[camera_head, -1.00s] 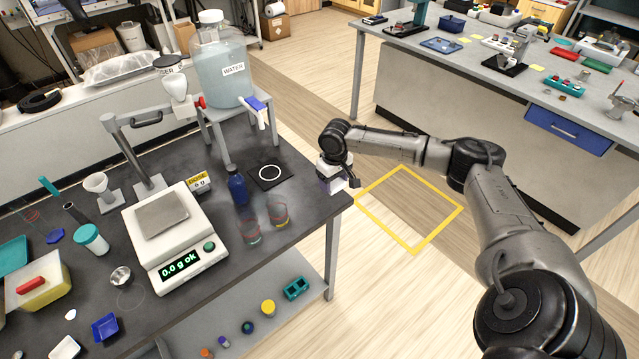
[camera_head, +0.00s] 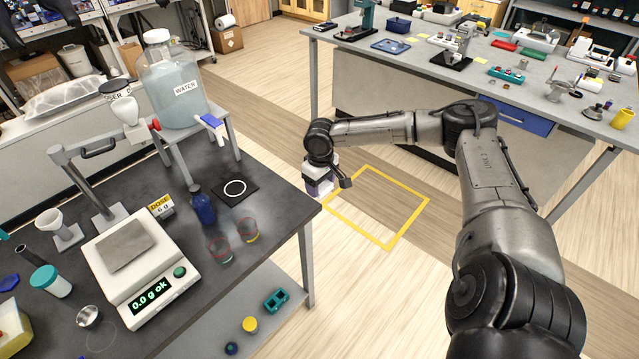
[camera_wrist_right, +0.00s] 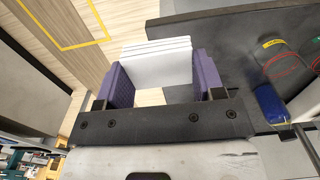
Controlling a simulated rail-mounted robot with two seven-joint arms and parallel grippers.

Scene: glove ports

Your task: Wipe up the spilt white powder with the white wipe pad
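The white wipe pad (camera_wrist_right: 158,62) shows in the right wrist view as a folded, layered white block between the two purple fingers of my right gripper (camera_wrist_right: 160,80). Both fingers appear to press on its sides. In the head view my right gripper (camera_head: 321,187) is just off the right corner of the dark bench (camera_head: 270,222), low beside its edge, with the floor behind it. I cannot make out any spilt white powder on the visible bench. My left gripper is not in view.
On the bench stand a balance (camera_head: 130,255) reading 0.0 g, a blue bottle (camera_head: 202,205), two glass beakers (camera_head: 220,248) and a black mat with a white ring (camera_head: 235,190). A water carboy (camera_head: 175,85) stands on a raised stand. A yellow floor square (camera_head: 410,220) lies to the right.

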